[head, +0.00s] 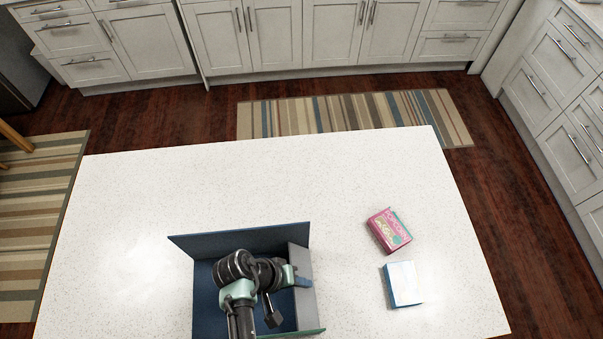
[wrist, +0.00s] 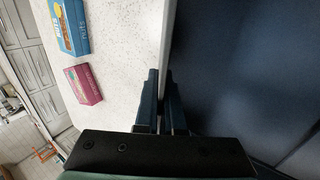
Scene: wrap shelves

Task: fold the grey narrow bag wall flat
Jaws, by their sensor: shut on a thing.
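The bag is an open blue shape on the white counter, with a tall blue wall (head: 240,242) at the back and a green-edged wall (head: 300,333) at the front. The grey narrow bag wall (head: 299,259) stands at its right side, roughly upright. My gripper (head: 302,282) reaches across the bag's inside to this wall and is shut on it. In the wrist view, the fingers of my gripper (wrist: 163,88) lie on either side of the wall's thin edge (wrist: 168,40). My arm hides part of the bag's inside and front.
A pink popcorn box (head: 389,231) and a blue box with a white top (head: 403,284) lie on the counter (head: 350,180) to the right of the bag. Counter between them and the grey wall is clear. The counter's right edge is beyond the boxes.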

